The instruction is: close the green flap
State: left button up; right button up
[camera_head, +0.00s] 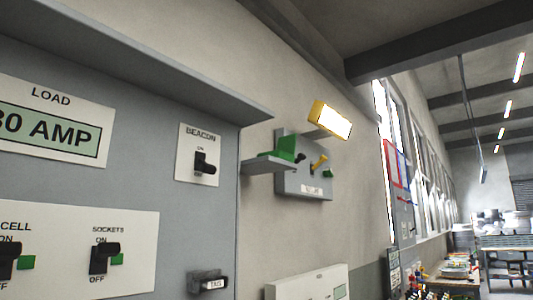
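A green flap-like piece (287,148) shows in the head view, near the middle. It stands up at a tilt by a grey ledge that juts out at a grey wall box (296,184). Its hinge is too small to make out. A smaller green part (328,174) sits lower right on the same box, beside a yellow lever (319,161) and a dark knob. I cannot tell for certain which green part is the flap. Neither of my grippers is in view.
A large grey switch panel (140,140) with labels and black switches fills the left side. A yellow-framed lamp (331,121) is lit above the wall box.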

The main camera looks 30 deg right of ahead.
aim_at(286, 143)
jog(key=l+u, duration=0.85)
jog(key=l, duration=0.2)
jog(key=k+l, duration=0.1)
jog(key=l, duration=0.4)
jog(key=k+l+u, duration=0.1)
jog(key=l, duration=0.4)
jog(key=k+l, duration=0.1)
jog(key=l, duration=0.35)
jog(key=k+l, duration=0.15)
jog(key=l, duration=0.35)
jog(key=k+l+u, duration=0.1)
jog(key=l, duration=0.4)
jog(key=k+l, duration=0.15)
jog(key=l, duration=0.3)
jog(key=k+l+u, duration=0.1)
jog(key=l, duration=0.4)
jog(key=k+l, duration=0.15)
jog(key=l, duration=0.3)
